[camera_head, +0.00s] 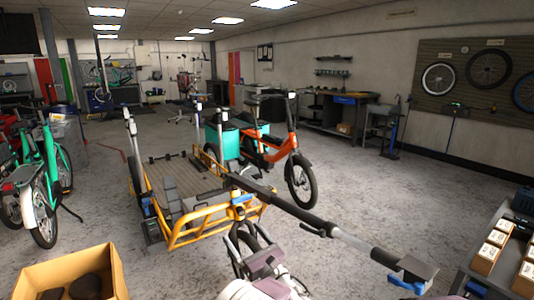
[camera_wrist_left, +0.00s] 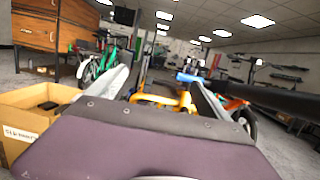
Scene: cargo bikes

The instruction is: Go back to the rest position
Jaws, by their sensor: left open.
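My left gripper (camera_head: 248,236) is at the bottom centre of the head view, in front of the yellow cargo bike (camera_head: 205,222). Its two fingers are apart. In the left wrist view the open fingers (camera_wrist_left: 157,84) spread to either side, with the yellow bike frame (camera_wrist_left: 160,100) showing beyond them. I see nothing held between them. A long dark bar with a grey section (camera_head: 325,228) runs close to the right of the gripper, and its dark part (camera_wrist_left: 275,98) also crosses the right of the wrist view. My right gripper is not in view.
An open cardboard box (camera_head: 118,272) with dark items stands at lower left, near the green bike (camera_head: 50,160). A bench (camera_head: 465,277) with small boxes (camera_head: 487,258) is at lower right. An orange bike (camera_head: 291,148) stands behind the yellow one. Floor (camera_head: 390,190) is open at right.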

